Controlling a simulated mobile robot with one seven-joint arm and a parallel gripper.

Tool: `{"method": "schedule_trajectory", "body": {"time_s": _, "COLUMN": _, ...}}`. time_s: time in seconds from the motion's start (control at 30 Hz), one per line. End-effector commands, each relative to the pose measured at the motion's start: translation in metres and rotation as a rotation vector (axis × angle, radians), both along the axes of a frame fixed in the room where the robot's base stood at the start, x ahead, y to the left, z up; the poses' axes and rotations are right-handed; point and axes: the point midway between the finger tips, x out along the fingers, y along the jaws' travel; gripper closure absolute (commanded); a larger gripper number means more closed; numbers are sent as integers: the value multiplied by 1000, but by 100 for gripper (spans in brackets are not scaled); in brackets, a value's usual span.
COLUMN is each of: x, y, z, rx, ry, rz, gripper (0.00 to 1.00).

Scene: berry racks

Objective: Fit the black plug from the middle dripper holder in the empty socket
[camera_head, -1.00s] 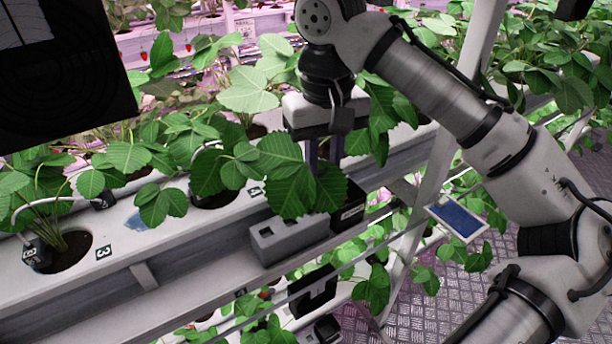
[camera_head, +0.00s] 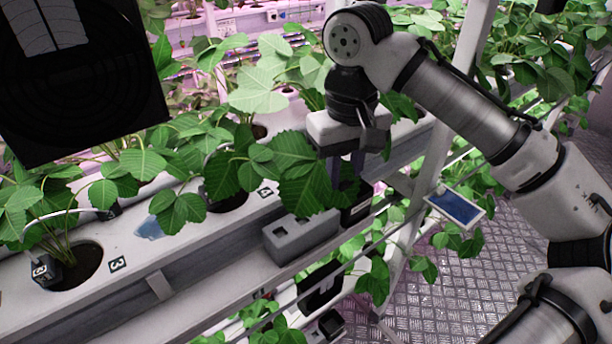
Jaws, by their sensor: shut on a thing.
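My gripper (camera_head: 347,172) points down over the rail edge, just right of and behind the grey block. Its fingers are close together, partly hidden by a large leaf. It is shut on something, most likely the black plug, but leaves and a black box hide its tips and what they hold. The black box (camera_head: 357,212) stands right of the block, below the fingers. I cannot tell which opening is the empty socket.
The white gutter (camera_head: 190,243) carries strawberry plants in round holes, with number labels. A small black dripper piece (camera_head: 45,270) stands at the left hole, another (camera_head: 108,213) behind it. A blue panel (camera_head: 456,208) and slanted post stand right. Leaves crowd my fingers.

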Motion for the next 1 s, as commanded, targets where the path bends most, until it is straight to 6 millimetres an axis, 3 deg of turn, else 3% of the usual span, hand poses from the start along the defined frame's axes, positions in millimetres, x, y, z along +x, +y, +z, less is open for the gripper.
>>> {"method": "schedule_trajectory", "body": {"time_s": 0.03, "x": 2, "y": 22, "z": -3, "rx": 1, "ry": 1, "rz": 72, "gripper": 97}}
{"method": "schedule_trajectory", "body": {"time_s": 0.1, "x": 2, "y": 43, "z": -8, "rx": 1, "ry": 2, "rz": 149, "gripper": 97}}
{"method": "schedule_trajectory", "body": {"time_s": 0.27, "x": 0, "y": 70, "z": -15, "rx": 2, "ry": 1, "rz": 246, "gripper": 97}}
{"method": "schedule_trajectory", "body": {"time_s": 0.57, "x": 0, "y": 73, "z": -27, "rx": 2, "ry": 1, "rz": 256, "gripper": 97}}
{"method": "schedule_trajectory", "body": {"time_s": 1.0, "x": 0, "y": 72, "z": -61, "rx": 1, "ry": 1, "rz": 253, "gripper": 97}}
